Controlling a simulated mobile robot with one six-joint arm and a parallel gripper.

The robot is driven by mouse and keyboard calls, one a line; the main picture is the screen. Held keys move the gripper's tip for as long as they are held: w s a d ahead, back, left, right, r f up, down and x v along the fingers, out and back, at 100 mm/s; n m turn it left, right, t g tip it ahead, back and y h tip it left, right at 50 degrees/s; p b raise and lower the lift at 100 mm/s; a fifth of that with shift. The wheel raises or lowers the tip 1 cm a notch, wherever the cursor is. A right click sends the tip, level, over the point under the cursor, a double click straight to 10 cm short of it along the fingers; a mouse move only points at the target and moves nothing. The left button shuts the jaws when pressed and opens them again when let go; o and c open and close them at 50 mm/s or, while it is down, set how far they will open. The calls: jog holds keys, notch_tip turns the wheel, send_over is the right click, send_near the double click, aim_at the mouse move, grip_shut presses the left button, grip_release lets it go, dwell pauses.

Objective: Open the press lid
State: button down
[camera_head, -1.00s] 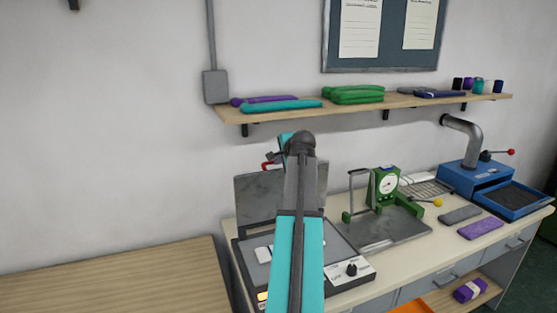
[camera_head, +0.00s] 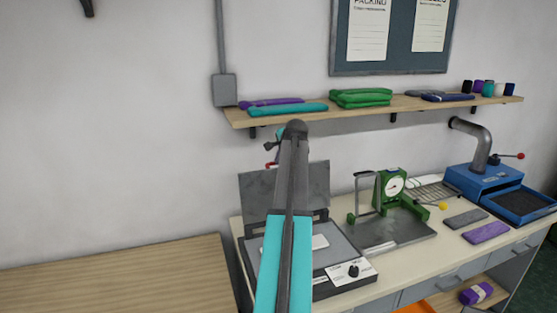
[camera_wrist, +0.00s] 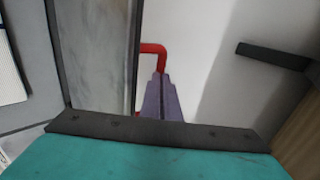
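The press (camera_head: 335,283) stands at the left end of the bench, with a white piece (camera_head: 318,242) on its lower bed. Its grey lid (camera_head: 256,198) stands raised, close to upright, at the back; my arm hides its middle. A red handle (camera_head: 271,165) shows at the lid's upper edge, and in the wrist view the red bar (camera_wrist: 153,48) sticks out from the lid's side edge (camera_wrist: 124,55). My gripper (camera_wrist: 160,82) has its fingers together at this bar, and they cover its lower part. In the head view my arm mostly hides the gripper.
A green gauge device (camera_head: 386,190) stands right of the press, with a blue machine (camera_head: 485,182) farther right. A wall shelf (camera_head: 375,108) with folded textiles runs above and behind. A wooden table (camera_head: 120,275) at left is bare.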

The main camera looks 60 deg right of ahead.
jog(key=shift+f, duration=0.1)
dwell(0.3)
jog(key=p+v, duration=0.2)
jog(key=v, duration=0.2)
jog(key=shift+s+a+r, duration=0.1)
jog(key=shift+r, duration=0.1)
jog(key=shift+s+a, duration=0.1)
jog(key=shift+s, duration=0.1)
jog(key=b+v, duration=0.3)
jog(key=v, duration=0.6)
jog(key=shift+s+a+r, duration=0.1)
